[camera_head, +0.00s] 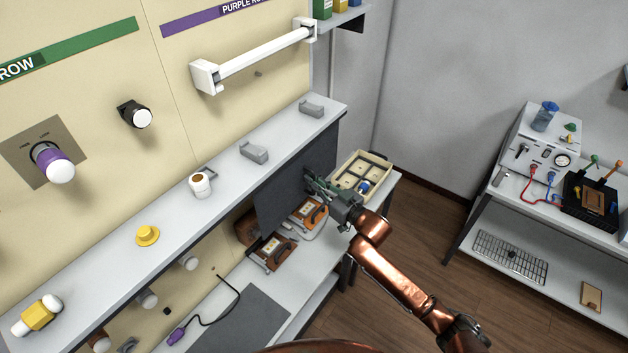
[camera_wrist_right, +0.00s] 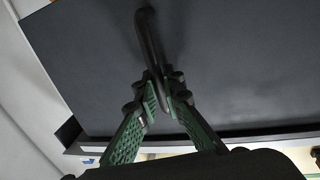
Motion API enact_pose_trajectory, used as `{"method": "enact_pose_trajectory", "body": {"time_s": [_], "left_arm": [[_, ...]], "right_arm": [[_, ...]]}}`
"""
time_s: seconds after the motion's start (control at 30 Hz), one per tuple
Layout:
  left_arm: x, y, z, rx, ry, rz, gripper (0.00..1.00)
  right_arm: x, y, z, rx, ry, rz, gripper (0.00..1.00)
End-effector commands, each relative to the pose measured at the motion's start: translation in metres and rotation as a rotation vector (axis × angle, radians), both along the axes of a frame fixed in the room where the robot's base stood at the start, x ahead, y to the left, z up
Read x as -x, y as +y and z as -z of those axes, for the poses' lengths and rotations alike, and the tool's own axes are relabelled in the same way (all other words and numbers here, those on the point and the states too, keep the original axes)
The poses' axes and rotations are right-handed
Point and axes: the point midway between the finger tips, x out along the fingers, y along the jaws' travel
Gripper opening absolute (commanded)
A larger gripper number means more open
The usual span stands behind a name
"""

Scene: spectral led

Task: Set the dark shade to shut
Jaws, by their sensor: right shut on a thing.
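The dark shade (camera_head: 284,192) is a flat dark grey panel below the right part of the long white shelf. It covers the right part of the space under the shelf, and the part left of it is uncovered. It fills most of the right wrist view (camera_wrist_right: 230,60). Its black bar handle (camera_wrist_right: 147,40) stands out from the panel. My right gripper (camera_head: 312,181) is at the panel's front, its green fingers (camera_wrist_right: 164,98) closed around the handle. My left gripper is not in view.
The lower bench (camera_head: 229,270) holds orange-brown devices (camera_head: 270,250) and a cream tray (camera_head: 385,162) near the shade. A black cable with a purple plug (camera_head: 177,335) lies to the left. Another bench (camera_head: 522,196) stands at right, with open floor (camera_head: 420,215) between.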

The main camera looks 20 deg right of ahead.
Motion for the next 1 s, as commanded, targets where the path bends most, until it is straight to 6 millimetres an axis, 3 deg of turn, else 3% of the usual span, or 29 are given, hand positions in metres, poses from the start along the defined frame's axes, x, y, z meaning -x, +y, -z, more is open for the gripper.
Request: {"method": "enact_pose_trajectory", "body": {"time_s": [0.27,0.7,1.0], "left_arm": [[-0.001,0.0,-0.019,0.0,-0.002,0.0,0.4],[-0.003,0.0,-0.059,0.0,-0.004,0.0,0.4],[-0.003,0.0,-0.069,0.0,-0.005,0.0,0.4]], "right_arm": [[0.026,0.034,-0.002,-0.007,0.004,-0.004,0.0],[0.111,0.143,-0.003,-0.01,0.006,-0.002,0.0],[0.153,0.197,-0.001,-0.005,0.003,-0.002,0.0]]}}
